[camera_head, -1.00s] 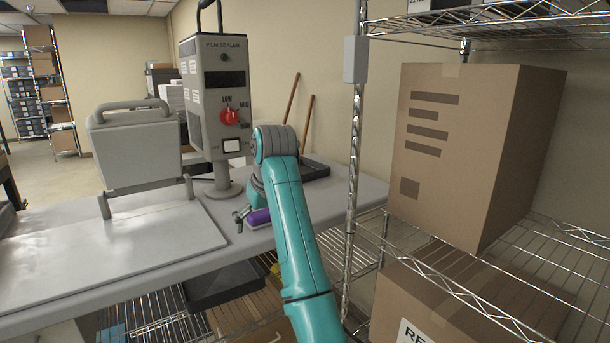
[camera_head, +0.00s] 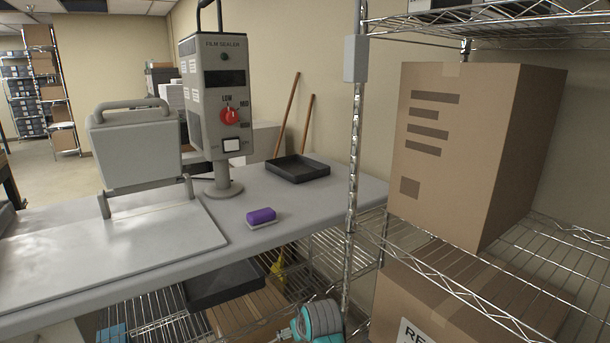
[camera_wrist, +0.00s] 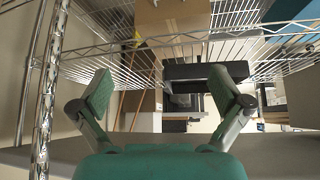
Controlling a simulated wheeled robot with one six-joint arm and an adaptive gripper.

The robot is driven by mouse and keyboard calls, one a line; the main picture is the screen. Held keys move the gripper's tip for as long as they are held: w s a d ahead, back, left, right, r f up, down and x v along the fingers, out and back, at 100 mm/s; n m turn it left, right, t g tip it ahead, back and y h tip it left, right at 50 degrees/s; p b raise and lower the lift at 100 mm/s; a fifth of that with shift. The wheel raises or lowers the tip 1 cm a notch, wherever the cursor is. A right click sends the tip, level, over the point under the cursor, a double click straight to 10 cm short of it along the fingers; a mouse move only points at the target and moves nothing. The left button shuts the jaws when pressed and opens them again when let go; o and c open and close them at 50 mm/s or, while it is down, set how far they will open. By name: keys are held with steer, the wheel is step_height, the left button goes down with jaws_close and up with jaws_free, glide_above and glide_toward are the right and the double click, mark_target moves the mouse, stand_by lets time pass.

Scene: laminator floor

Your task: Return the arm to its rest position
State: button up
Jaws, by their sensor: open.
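My arm (camera_head: 318,321) shows only as a teal and grey part at the bottom edge in the head view, low in front of the wire shelving. My gripper (camera_wrist: 168,88) is open in the wrist view, with its two green-padded fingers spread apart and nothing between them. The finger ends are not clearly seen in the head view. Past the fingers in the wrist view are wire shelf racks and a dark tray (camera_wrist: 205,72).
A purple and white block (camera_head: 261,216) lies on the grey bench (camera_head: 220,262), near a film sealer (camera_head: 216,95) and a black tray (camera_head: 297,168). A chrome shelf post (camera_head: 353,190) stands close to my arm. Cardboard boxes (camera_head: 455,150) fill the rack at right.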

steer(key=s+d+f+m+t, duration=0.1)
steer(key=s+d+f, duration=0.6)
steer(key=s, duration=0.4)
steer(key=s+d+f+m+t, duration=0.15)
steer(key=s+d+f, duration=0.25)
steer(key=s+f, duration=0.55)
steer(key=s+d+r+t+h, duration=0.1)
steer(key=s+d, duration=0.2)
steer(key=s, duration=0.6)
steer(key=s+d+t, duration=0.1)
steer(key=s+d, duration=0.1)
steer(key=s, duration=0.6)
steer(key=s+d+r+m+t+h, duration=0.1)
steer(key=s+d+r+m+t, duration=0.1)
steer(key=s+r, duration=1.6)
steer(key=s+d+t, duration=0.1)
steer(key=s+d, duration=0.1)
steer(key=s, duration=0.2)
steer(key=shift+r+h, duration=0.3)
steer(key=shift+r, duration=0.05)
